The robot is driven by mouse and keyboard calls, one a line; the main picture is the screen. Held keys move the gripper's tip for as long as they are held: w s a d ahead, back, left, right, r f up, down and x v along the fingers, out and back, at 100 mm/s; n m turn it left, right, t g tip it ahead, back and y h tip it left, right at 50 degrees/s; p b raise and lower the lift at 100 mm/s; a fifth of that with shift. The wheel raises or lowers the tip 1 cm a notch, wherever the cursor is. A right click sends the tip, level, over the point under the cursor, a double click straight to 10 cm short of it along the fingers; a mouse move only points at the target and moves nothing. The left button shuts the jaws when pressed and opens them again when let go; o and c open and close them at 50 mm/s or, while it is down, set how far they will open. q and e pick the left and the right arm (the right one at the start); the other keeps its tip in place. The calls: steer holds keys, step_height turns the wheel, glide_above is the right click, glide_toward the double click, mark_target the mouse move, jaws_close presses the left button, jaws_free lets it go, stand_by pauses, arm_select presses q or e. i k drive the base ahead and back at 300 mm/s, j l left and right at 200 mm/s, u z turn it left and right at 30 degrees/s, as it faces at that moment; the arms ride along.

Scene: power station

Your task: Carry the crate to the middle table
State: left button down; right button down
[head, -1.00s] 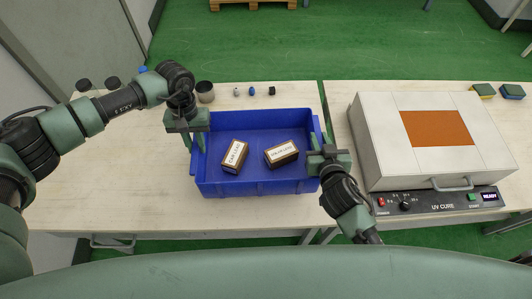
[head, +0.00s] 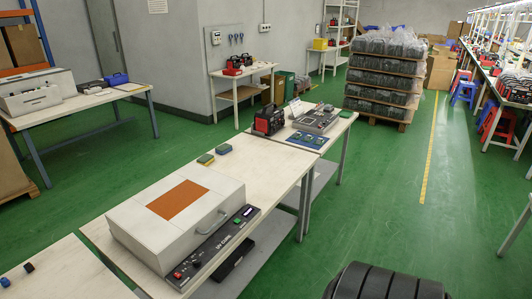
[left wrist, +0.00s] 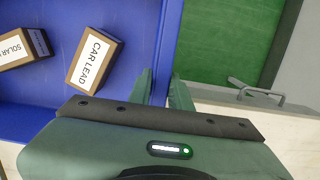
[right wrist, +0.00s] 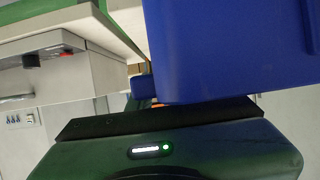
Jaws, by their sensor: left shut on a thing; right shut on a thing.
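The blue crate (left wrist: 60,95) shows in the left wrist view, with a box labelled CAR LEAD (left wrist: 95,60) and a box labelled SOLAR (left wrist: 22,48) inside. My left gripper (left wrist: 162,90) is shut on the crate's wall. In the right wrist view the crate (right wrist: 225,50) fills the upper right, and my right gripper (right wrist: 145,100) is shut on it; its fingers are mostly hidden. The crate and both grippers are outside the head view. The head view shows a table with a UV cure box in the foreground (head: 100,235); which table is the middle one I cannot tell.
The UV cure box (head: 185,215) takes up much of the foreground table. A table edge (head: 60,275) with small items is at lower left. Other tables stand at the left (head: 75,105) and back wall (head: 240,80). A loaded pallet (head: 385,75) is behind. Green floor is open at right.

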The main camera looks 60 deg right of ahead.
mark_target(264, 167)
steer(key=k+l, duration=0.4)
steer(key=k, duration=0.2)
steer(key=l, duration=4.4)
steer(key=i+l, duration=0.15)
steer(key=l, duration=0.6)
steer(key=i, duration=1.35)
